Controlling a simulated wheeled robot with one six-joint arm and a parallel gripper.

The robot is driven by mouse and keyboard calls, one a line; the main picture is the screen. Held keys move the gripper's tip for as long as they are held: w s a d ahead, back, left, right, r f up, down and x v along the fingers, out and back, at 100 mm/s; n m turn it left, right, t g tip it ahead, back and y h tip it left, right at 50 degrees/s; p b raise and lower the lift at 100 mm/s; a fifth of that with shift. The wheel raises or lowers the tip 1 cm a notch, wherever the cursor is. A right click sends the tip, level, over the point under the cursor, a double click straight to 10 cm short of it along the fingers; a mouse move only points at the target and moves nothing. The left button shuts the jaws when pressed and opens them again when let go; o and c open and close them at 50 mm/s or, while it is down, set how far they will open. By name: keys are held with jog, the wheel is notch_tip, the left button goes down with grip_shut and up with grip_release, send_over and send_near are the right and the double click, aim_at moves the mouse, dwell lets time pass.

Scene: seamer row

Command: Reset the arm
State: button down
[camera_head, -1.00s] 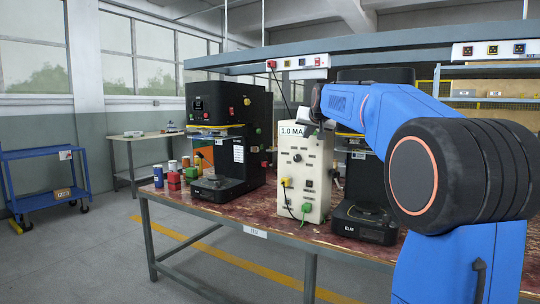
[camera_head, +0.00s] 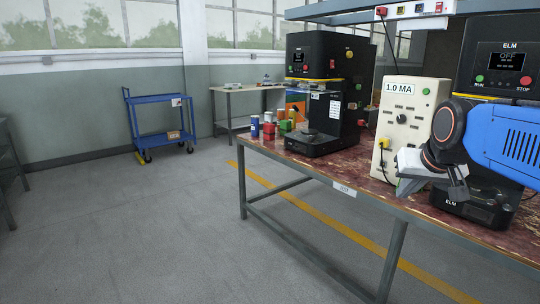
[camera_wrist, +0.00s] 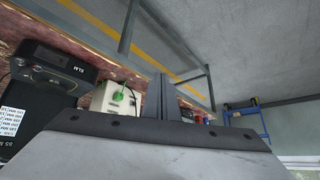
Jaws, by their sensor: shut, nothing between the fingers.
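My blue arm (camera_head: 508,140) reaches in from the right edge of the head view, with its dark wrist joint in front of the right-hand black machine. My gripper (camera_head: 458,193) hangs at the end of it, over the front part of the workbench, right of the cream 1.0 MA box (camera_head: 402,112). In the wrist view my gripper's dark fingers (camera_wrist: 160,95) stand close together, with nothing seen between them. The wrist view looks at the bench tilted, with the cream box (camera_wrist: 112,97) and a black ELM machine (camera_wrist: 52,68) on the left.
The workbench (camera_head: 343,188) carries a left black machine (camera_head: 322,95), the right ELM machine (camera_head: 492,60) close behind my arm, and small coloured cans (camera_head: 268,130). A blue trolley (camera_head: 160,125) stands by the wall. The grey floor (camera_head: 150,220) at left is open.

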jog(key=s+a+f+n+g, duration=0.2)
jog(key=s+a+f, duration=0.2)
jog(key=s+f, duration=1.3)
jog(key=s, duration=0.3)
jog(key=shift+f+g+y, duration=0.3)
jog(key=shift+g, duration=0.1)
jog(key=shift+a, duration=0.1)
